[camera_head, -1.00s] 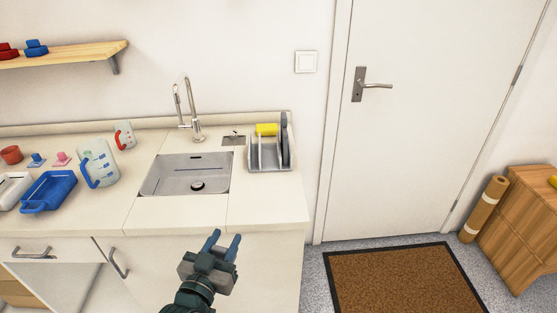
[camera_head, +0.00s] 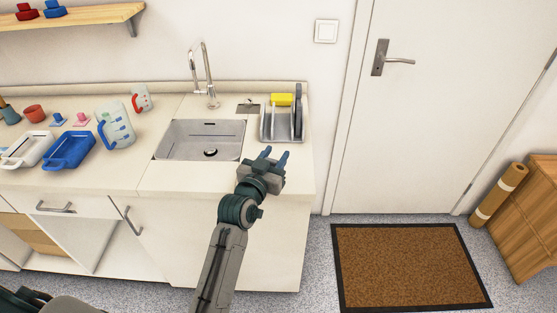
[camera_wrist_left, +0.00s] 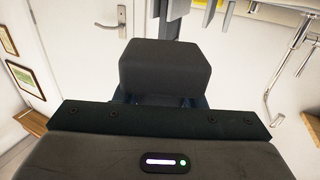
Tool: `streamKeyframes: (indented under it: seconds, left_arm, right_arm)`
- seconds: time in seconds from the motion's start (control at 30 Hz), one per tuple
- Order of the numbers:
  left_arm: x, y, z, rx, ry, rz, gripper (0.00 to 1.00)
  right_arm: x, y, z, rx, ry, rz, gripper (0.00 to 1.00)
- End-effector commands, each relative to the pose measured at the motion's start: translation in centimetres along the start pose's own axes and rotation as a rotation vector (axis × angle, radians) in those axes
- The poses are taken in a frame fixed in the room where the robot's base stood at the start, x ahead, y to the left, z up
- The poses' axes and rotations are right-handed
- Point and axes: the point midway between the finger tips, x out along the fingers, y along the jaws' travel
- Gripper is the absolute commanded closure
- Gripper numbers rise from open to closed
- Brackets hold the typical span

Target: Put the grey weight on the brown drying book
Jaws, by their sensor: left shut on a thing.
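My left gripper (camera_head: 273,157) is in front of the sink counter's right end, its fingers pointing away from me. In the left wrist view a dark grey block (camera_wrist_left: 165,65), which looks like the grey weight, fills the space between the fingers, and the gripper is shut on it. In the head view the block is hard to tell from the gripper's own grey parts. The brown drying book is not seen in either view. My right gripper is not in view.
The counter (camera_head: 185,178) holds a sink (camera_head: 200,140), a dish rack (camera_head: 280,135), a measuring jug (camera_head: 117,125), a blue tray (camera_head: 70,150) and a white tray (camera_head: 25,150). A door (camera_head: 450,110), doormat (camera_head: 405,265) and wooden cabinet (camera_head: 525,225) are at the right.

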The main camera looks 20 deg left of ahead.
Motion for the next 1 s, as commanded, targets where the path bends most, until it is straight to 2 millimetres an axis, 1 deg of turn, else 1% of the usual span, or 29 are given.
streamKeyframes:
  seconds: [0.03,0.1,0.2,0.33,0.43,0.5,0.73,0.83,0.87,0.9,0.97,1.0]
  left_arm:
    - [0.8,0.2,-0.2,-0.001,0.003,0.000,0.99]
    - [1.4,0.4,-0.1,0.000,0.004,-0.001,0.99]
    - [1.7,0.5,0.3,0.001,0.001,0.000,0.99]
    - [1.6,0.5,2.2,0.001,-0.002,-0.001,0.99]
    - [1.6,0.5,3.3,0.001,0.000,-0.002,0.99]
    - [1.6,0.4,3.6,0.001,0.002,-0.002,0.99]
    - [1.6,0.4,3.6,0.001,0.003,-0.002,0.99]
    - [1.6,0.4,4.0,0.001,0.003,-0.002,0.99]
    - [1.6,0.4,4.1,0.001,0.000,-0.002,0.62]
    - [1.6,0.4,4.0,0.001,0.000,-0.002,0.54]
    - [1.6,0.4,4.0,0.001,0.000,-0.002,0.42]
    - [1.6,0.4,4.0,0.001,0.000,-0.002,0.42]
  right_arm:
    - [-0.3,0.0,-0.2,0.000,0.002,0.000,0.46]
    - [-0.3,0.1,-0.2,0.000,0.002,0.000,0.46]
    - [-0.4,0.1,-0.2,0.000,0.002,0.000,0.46]
    - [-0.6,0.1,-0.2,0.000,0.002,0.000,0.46]
    - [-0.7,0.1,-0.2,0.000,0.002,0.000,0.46]
    - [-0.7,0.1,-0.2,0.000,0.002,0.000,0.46]
    - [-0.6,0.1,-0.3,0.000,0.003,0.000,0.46]
    - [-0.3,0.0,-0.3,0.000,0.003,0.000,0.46]
    - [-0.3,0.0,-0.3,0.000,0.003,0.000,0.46]
    - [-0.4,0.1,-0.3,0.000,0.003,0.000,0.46]
    - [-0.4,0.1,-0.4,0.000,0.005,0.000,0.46]
    - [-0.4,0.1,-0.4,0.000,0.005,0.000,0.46]
